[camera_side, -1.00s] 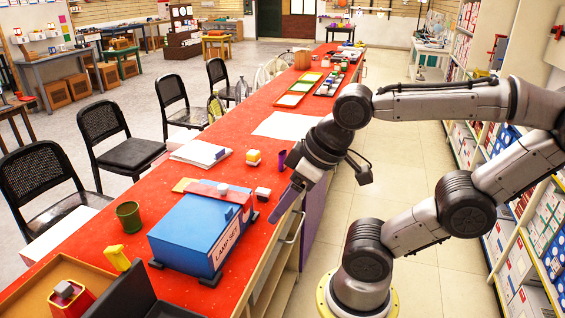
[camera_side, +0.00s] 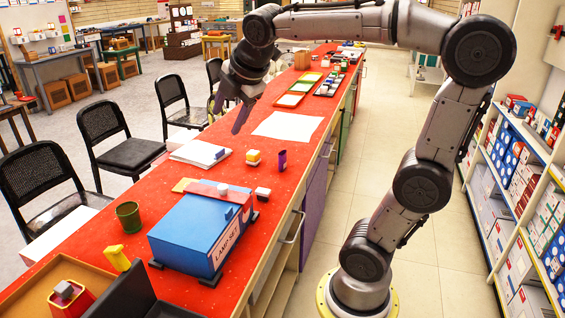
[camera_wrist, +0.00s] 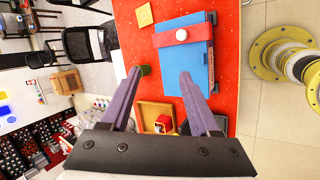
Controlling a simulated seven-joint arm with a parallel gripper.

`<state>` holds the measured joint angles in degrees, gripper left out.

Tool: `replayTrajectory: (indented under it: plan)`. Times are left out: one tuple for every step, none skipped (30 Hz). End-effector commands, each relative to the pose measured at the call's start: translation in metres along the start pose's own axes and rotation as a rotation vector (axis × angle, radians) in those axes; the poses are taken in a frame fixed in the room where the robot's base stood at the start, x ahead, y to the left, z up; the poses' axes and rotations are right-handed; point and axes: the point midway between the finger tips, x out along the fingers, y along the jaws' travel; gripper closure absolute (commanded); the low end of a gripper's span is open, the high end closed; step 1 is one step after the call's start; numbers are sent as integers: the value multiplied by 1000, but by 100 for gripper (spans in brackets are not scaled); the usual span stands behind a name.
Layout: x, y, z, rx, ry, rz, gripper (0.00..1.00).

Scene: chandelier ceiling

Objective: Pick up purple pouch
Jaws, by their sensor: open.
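A small upright purple item (camera_side: 282,160), which looks like the purple pouch, stands on the red tabletop near its right edge, just right of a yellow and white block (camera_side: 253,157). My gripper (camera_side: 227,118) is open and empty, raised over the counter's far-left side, up and to the left of the purple item and clear of it. In the wrist view my gripper's two fingers (camera_wrist: 160,74) are spread apart with nothing between them. I cannot make out the purple item in the wrist view.
A blue lamp set box (camera_side: 195,232) sits at the near part of the red counter (camera_side: 130,260), with an olive cup (camera_side: 129,217) to its left. White papers (camera_side: 201,153) lie left of the block. Chairs (camera_side: 125,140) line the left side; shelves (camera_side: 525,180) stand right.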

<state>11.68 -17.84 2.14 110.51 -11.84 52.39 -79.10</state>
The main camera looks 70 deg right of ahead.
Motion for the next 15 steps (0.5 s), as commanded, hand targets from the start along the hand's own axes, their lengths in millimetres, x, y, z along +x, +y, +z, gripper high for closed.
replayTrajectory:
  plan:
    - [16,20,15,-63,-38,-20,38]
    - [25,30,23,-105,-57,-30,38]
    - [37,42,35,-155,-82,-47,38]
    - [47,51,45,-191,-99,-60,38]
    - [57,59,55,-224,-116,-75,38]
    - [71,68,69,-265,-136,-97,38]
    - [82,74,80,-293,-151,-115,38]
    - [93,79,92,-318,-164,-133,38]
    - [108,84,108,-349,-180,-160,38]
    - [120,87,122,-369,-192,-181,38]
    - [132,90,134,-387,-201,-202,38]
    - [149,90,152,-404,-212,-233,38]
    - [162,90,166,-415,-220,-255,38]
    - [175,88,181,-421,-227,-279,38]
    - [192,84,200,-423,-234,-311,38]
